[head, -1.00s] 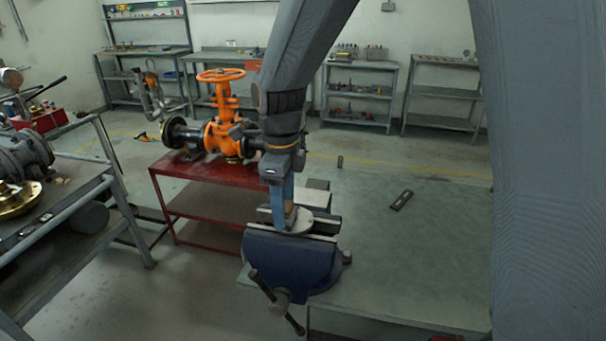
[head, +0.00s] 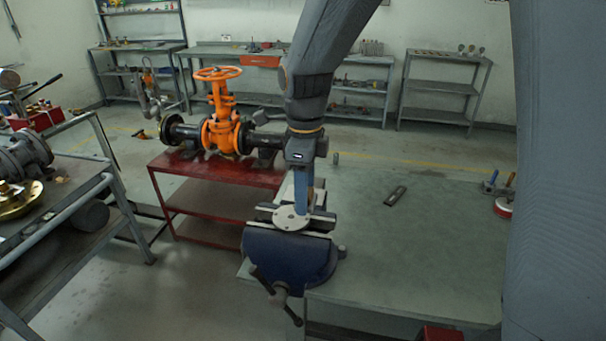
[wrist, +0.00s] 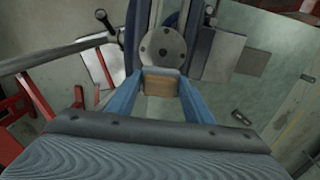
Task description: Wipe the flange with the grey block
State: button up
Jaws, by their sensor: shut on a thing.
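The flange (head: 290,219) is a pale round disc with small holes, lying on top of the blue vise (head: 290,258). The wrist view shows the flange (wrist: 162,46) just beyond my fingertips. My gripper (head: 306,207) points down at the flange's right edge, its blue fingers shut on a block. In the wrist view the block (wrist: 160,84), with a tan face and a grey edge, sits between the two fingers (wrist: 160,88). The block's underside is hidden, so I cannot tell whether it touches the flange.
The vise is at the near left corner of the grey-green bench (head: 430,245). A dark flat bar (head: 396,195) and a red-and-white round tin (head: 503,207) lie on it. An orange gate valve (head: 220,130) stands on a red table (head: 215,172) behind left. The bench's middle is clear.

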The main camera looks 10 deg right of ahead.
jog(key=shift+r, duration=1.85)
